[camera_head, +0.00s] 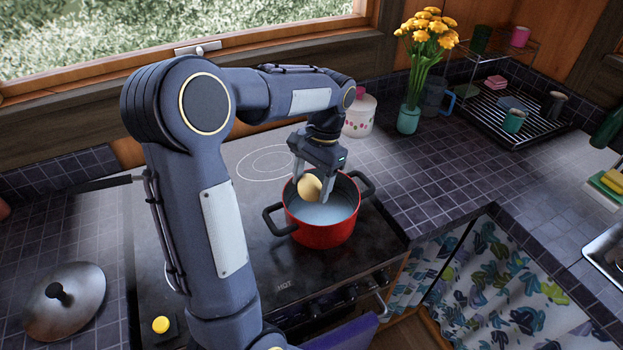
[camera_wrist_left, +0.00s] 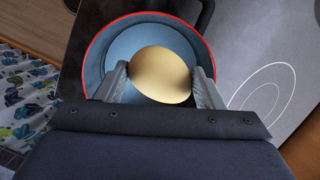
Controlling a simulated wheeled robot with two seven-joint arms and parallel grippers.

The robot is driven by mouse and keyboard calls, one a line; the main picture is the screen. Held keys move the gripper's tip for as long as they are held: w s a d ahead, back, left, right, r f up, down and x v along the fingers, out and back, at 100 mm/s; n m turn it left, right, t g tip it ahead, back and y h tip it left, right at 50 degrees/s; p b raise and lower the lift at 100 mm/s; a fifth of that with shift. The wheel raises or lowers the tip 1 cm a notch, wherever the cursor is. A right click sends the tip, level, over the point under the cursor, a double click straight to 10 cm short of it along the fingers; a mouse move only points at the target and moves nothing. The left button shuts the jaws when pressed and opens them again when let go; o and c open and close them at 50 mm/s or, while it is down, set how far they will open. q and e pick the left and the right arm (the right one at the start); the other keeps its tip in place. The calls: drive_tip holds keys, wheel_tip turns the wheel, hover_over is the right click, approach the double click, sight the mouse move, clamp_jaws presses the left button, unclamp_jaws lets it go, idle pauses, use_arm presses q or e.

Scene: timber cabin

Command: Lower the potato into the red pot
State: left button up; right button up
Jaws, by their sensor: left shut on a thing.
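The red pot (camera_head: 322,234) stands on the stove top, uncovered, with a dark handle on each side and a pale bluish inside. My left gripper (camera_head: 313,190) points down over the pot, within its rim as seen from the head. It is shut on the potato (camera_head: 309,187), a pale yellow oval. In the left wrist view the potato (camera_wrist_left: 161,75) sits between the two fingers, with the pot's red rim (camera_wrist_left: 90,62) around it. The potato's exact height against the rim is hard to tell. My right gripper is not in view.
A metal lid (camera_head: 66,300) lies on the counter at the left. A white canister (camera_head: 360,116) and a vase of yellow flowers (camera_head: 409,118) stand behind the pot, with a dish rack (camera_head: 520,97) further right. Tiled counter right of the pot is clear.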

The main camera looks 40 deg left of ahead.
sight(318, 187)
use_arm(q)
drive_tip(key=shift+f+b, duration=1.7)
drive_tip(key=shift+f, duration=1.25)
drive_tip(key=shift+f+b, duration=1.55)
drive_tip(key=shift+f, duration=0.95)
drive_tip(key=o, duration=1.1)
drive_tip(key=v, duration=0.8)
